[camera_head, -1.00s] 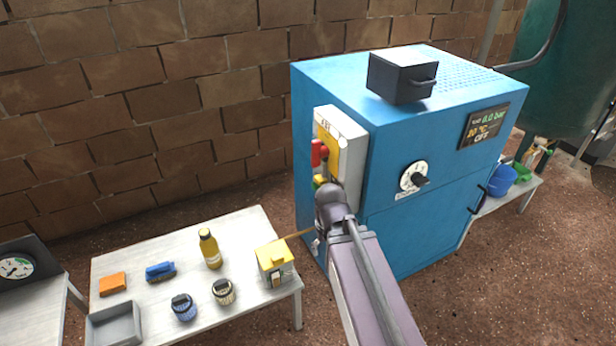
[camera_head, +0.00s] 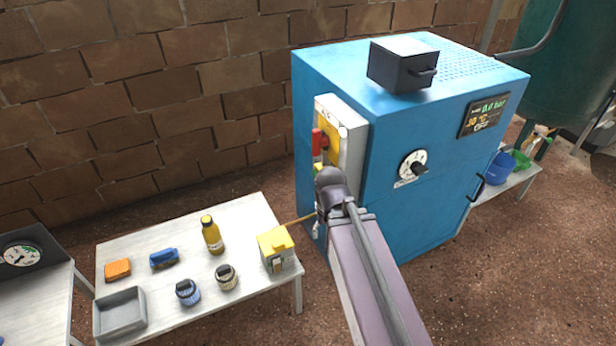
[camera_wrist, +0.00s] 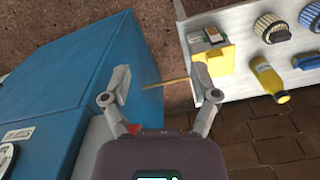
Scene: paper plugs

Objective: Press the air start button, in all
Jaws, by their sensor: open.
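The blue cabinet (camera_head: 430,215) carries a pale control box with a yellow face (camera_head: 345,135) on its left side. A red switch or handle (camera_head: 318,141) and a small yellow-green part (camera_head: 320,168) show on it. I cannot tell which part is the air start button.
A yellow-topped box (camera_head: 276,247) with a thin yellow rod stands on the white table (camera_head: 240,217), with a bottle (camera_head: 212,235), a grey tray (camera_head: 119,313) and small parts. A dark box (camera_head: 402,64) sits on the cabinet. A dial (camera_head: 412,165) is on its front.

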